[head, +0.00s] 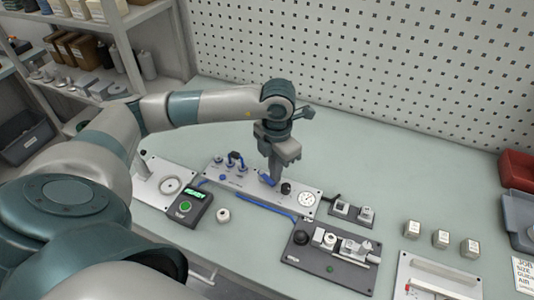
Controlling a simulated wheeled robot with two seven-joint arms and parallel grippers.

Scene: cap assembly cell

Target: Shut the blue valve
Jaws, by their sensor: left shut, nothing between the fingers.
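The blue valve handle (266,180) sits on a light panel (228,180) near the middle of the bench and looks slanted. My left gripper (274,177) points down right at the handle, with its fingers closed together and nothing held. The fingers partly cover the handle, and I cannot tell whether they touch it. My right gripper is not in view.
The panel also carries blue fittings (236,160), a black knob (286,188) and a round gauge (306,199). A box with a green display (190,204) stands to the left. A dark fixture (330,254) lies in front. The bench behind the panel is clear.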

